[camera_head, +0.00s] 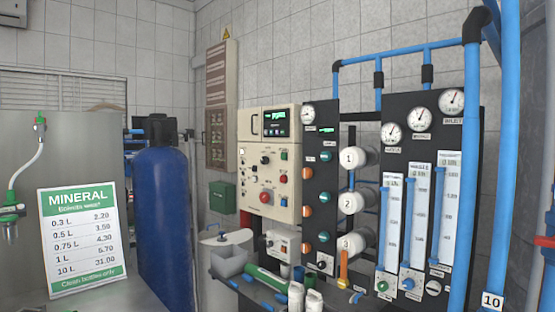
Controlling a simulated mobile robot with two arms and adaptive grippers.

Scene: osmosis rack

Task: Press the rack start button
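The osmosis rack stands on the right, with blue pipes and dark panels (470,130). A cream control box (245,150) to its left has a lit green display (275,122), a green button (284,156), a red button (284,178) and a larger red knob (265,197). The dark strip beside it carries green buttons (326,156) and orange buttons (308,182). A green knob (382,287) sits low on the gauge panel. The small labels are too blurred to tell which is the start button. Neither of my grippers is in view.
A blue tank (160,215) stands left of the rack. A white price sign (82,240) stands at the left front. A grey bin (228,261), a green cylinder (268,278) and white bottles (313,301) crowd the area below the control box. White numbered housings (352,157) project from the rack.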

